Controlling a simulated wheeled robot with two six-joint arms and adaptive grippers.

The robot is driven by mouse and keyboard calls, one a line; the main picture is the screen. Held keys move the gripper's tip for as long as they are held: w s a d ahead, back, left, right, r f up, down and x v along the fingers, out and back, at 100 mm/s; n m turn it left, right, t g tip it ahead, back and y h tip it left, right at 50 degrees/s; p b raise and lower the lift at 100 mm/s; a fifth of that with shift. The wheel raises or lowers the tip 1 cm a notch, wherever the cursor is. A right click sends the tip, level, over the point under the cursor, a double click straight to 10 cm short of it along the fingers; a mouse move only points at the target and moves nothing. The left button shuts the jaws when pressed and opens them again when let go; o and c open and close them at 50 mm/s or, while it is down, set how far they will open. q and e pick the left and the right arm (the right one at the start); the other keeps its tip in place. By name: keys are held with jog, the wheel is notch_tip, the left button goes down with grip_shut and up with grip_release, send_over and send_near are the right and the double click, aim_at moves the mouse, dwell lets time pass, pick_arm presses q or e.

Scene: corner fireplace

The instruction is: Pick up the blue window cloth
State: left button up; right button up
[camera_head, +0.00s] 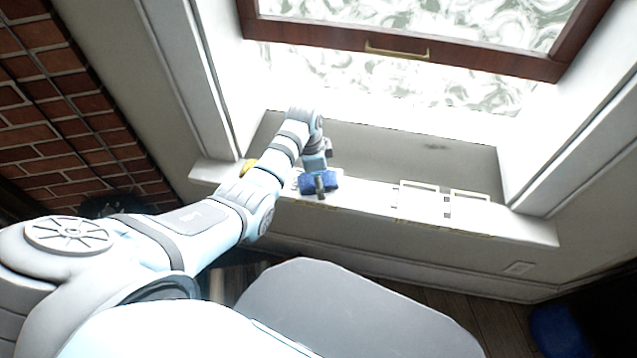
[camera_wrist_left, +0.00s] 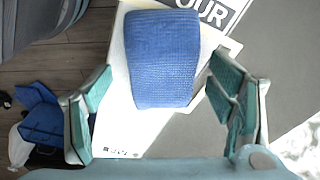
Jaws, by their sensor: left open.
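The blue window cloth (camera_head: 327,181) lies on the white window sill (camera_head: 374,196), partly hidden under my left gripper (camera_head: 320,184). In the left wrist view the cloth (camera_wrist_left: 163,58) is a ribbed blue pad, resting on a light sheet with dark printed letters. My left gripper (camera_wrist_left: 160,112) is open there, one green-lined finger on each side of the picture, with the cloth between and ahead of them. The fingers look apart from the cloth. My right gripper is not in view.
A yellow object (camera_head: 249,166) sits on the sill behind my left arm. White frames (camera_head: 419,187) lie on the sill to the right. The window (camera_head: 400,48) with a brown frame and brass handle is tilted open above. A brick wall (camera_head: 65,100) stands at left.

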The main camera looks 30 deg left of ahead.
pick_arm(q)
jog(key=shift+r, duration=0.1)
jog(key=c, duration=1.2)
jog(key=shift+c, duration=0.2)
notch_tip(320, 180, up, 20)
jog(key=r+p, duration=0.1)
jog(key=p, duration=0.7)
notch_tip(320, 180, down, 21)
jog(key=b, duration=0.8)
jog(key=shift+b, duration=0.3)
